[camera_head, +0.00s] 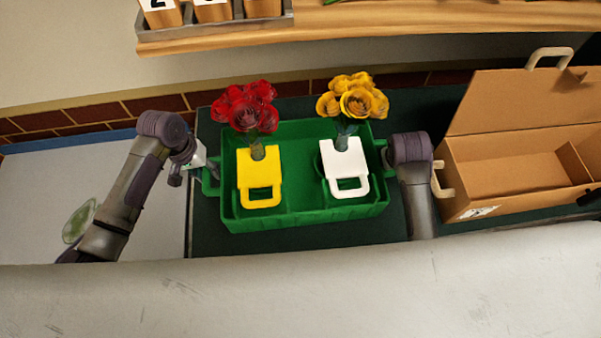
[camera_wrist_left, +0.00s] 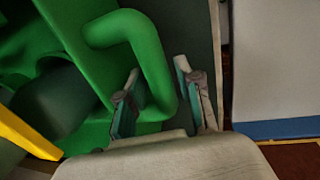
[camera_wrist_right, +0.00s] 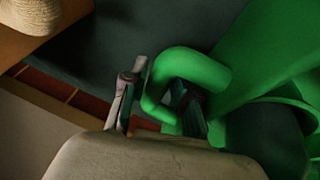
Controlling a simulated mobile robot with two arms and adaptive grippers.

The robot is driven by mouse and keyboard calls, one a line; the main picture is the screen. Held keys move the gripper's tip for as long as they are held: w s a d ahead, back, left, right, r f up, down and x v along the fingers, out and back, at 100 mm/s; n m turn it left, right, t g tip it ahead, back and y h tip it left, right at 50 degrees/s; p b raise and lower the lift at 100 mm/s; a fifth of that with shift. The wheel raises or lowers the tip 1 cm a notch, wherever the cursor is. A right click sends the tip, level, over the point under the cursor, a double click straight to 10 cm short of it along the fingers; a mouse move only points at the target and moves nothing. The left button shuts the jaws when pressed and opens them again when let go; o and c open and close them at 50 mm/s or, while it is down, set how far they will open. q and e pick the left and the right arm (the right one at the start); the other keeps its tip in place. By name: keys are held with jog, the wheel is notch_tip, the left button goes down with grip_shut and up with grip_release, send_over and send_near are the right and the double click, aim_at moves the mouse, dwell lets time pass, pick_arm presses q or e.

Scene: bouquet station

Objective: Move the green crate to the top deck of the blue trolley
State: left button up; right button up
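The green crate (camera_head: 290,218) sits on the dark green counter, with a handle at each end. My left gripper (camera_head: 203,166) is at its left handle; in the left wrist view the fingers (camera_wrist_left: 160,105) stand apart on both sides of the handle bar (camera_wrist_left: 150,50), with small gaps. My right gripper is at the right handle (camera_wrist_right: 195,68); its fingers (camera_wrist_right: 155,105) also straddle the bar, seemingly not clamped. A pale surface with a blue edge (camera_head: 70,142), apparently the blue trolley's top deck, lies at the left. It also shows in the left wrist view (camera_wrist_left: 275,65).
The crate holds a yellow carrier (camera_head: 258,172) with red flowers and a white carrier (camera_head: 345,160) with yellow flowers. A cardboard box (camera_head: 515,165) stands close on the right. A greenish transparent item (camera_head: 78,222) lies on the pale deck. A wooden shelf (camera_head: 370,18) is behind.

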pick_arm(q)
jog(key=shift+f, duration=0.1)
grip_shut()
pick_arm(e)
grip_shut()
pick_arm(q)
jog(key=shift+w+r, duration=0.2)
jog(key=shift+r, duration=0.05)
pick_arm(e)
jog(key=shift+w+r, duration=0.2)
pick_arm(q)
jog(key=shift+r, duration=0.1)
pick_arm(e)
jog(key=shift+r, duration=0.1)
